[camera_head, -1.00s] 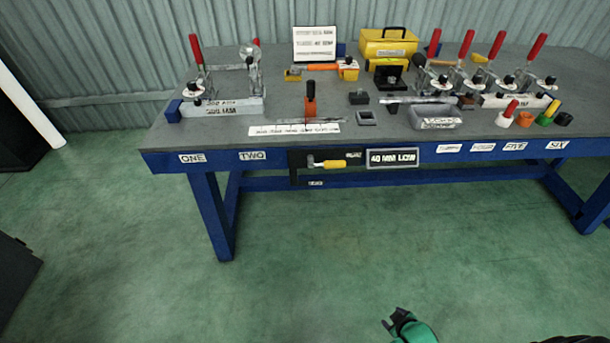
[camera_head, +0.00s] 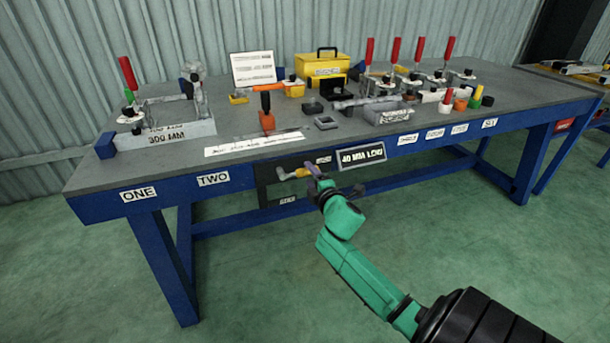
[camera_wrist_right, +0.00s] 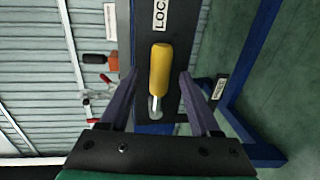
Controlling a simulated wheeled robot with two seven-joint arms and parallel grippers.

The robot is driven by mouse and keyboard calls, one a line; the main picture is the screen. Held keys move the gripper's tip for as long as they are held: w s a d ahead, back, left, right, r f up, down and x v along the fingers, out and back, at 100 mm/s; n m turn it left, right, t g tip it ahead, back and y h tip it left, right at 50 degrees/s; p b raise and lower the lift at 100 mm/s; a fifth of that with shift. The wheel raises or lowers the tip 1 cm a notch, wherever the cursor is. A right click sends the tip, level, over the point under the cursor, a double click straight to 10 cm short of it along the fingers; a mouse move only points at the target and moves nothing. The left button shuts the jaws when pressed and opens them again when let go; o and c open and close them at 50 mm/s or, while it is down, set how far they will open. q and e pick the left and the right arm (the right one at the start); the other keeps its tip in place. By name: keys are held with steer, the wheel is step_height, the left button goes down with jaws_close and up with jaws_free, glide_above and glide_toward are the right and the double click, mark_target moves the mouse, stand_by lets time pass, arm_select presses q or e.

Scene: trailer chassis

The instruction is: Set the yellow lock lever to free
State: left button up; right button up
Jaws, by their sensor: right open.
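The yellow lock lever (camera_head: 295,174) sits on a black panel (camera_head: 268,196) on the front edge of the blue bench. In the right wrist view the yellow lever handle (camera_wrist_right: 160,70) lies between the two fingers, with its metal pivot end nearer the wrist. My right gripper (camera_head: 316,174) is at the lever; in the wrist view its fingers (camera_wrist_right: 155,90) stand open on either side of the handle, with gaps visible. Part of the panel is hidden behind my gripper in the head view. My left gripper is not in view.
A "40 MM LOW" plate (camera_head: 361,156) is just right of the panel on the bench front. The floor in front is clear.

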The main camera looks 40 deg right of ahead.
mark_target(308, 174)
steer(key=x, duration=0.3)
steer(key=shift+w+d, duration=0.1)
steer(key=shift+w, duration=0.05)
jaws_close()
stand_by(1.2)
